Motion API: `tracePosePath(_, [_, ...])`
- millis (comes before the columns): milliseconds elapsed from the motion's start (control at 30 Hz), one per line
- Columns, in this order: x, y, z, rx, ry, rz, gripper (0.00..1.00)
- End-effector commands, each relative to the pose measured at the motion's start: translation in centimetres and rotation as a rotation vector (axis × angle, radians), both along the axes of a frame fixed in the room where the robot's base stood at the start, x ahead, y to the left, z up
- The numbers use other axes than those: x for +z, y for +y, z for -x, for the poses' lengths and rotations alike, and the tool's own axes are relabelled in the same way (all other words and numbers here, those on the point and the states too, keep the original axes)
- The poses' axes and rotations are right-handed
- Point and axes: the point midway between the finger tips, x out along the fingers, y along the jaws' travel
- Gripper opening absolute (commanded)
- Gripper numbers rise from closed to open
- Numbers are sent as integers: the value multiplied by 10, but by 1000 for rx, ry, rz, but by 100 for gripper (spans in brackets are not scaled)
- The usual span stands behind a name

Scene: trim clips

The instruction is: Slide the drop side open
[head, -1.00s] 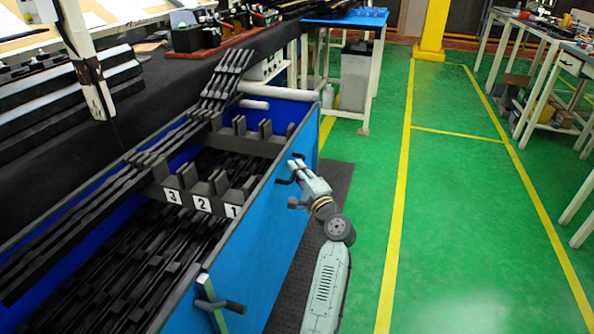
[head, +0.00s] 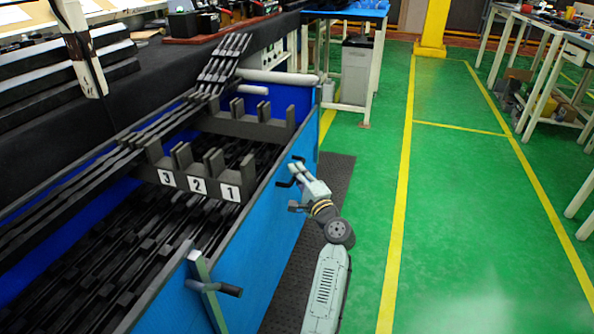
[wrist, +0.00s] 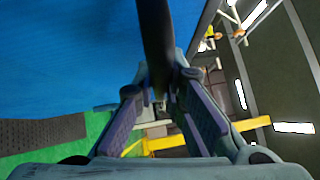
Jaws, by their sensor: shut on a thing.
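The blue drop side (head: 245,258) forms the right wall of a long blue bin and stands upright in the head view. A dark bar handle (head: 285,184) sticks out from its outer face near the far end. My gripper (head: 296,178) is shut on that handle from outside the bin. In the wrist view the dark handle (wrist: 156,40) runs down between the fingers of my gripper (wrist: 167,88), with the blue panel (wrist: 65,55) behind at left. A second dark handle (head: 222,289) sits on a pale upright strip at the near end.
Dark dividers labelled 3, 2 and 1 (head: 198,186) stand across the bin, with long black strips in and over it. A dark mat (head: 335,180) lies beside the bin. Green floor (head: 460,220) is clear to the right. A blue-topped table (head: 345,15) stands beyond.

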Motion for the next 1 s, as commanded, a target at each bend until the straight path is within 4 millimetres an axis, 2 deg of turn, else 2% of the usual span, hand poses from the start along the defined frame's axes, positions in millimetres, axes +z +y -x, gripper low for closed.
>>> tracePosePath(33, [-28,-1,0,-1,6,0,0])
tracePosePath(200, [-66,-1,0,0,7,-2,0])
tracePosePath(300, [-79,-1,0,-1,5,-1,0])
tracePosePath(467, [-87,-1,0,-2,2,-1,0])
tracePosePath(800, [-84,-1,-1,-3,-1,-2,0])
tracePosePath(833, [-84,-1,-1,-3,-2,-2,13])
tracePosePath(1000, [-84,-1,-1,-2,-2,-1,24])
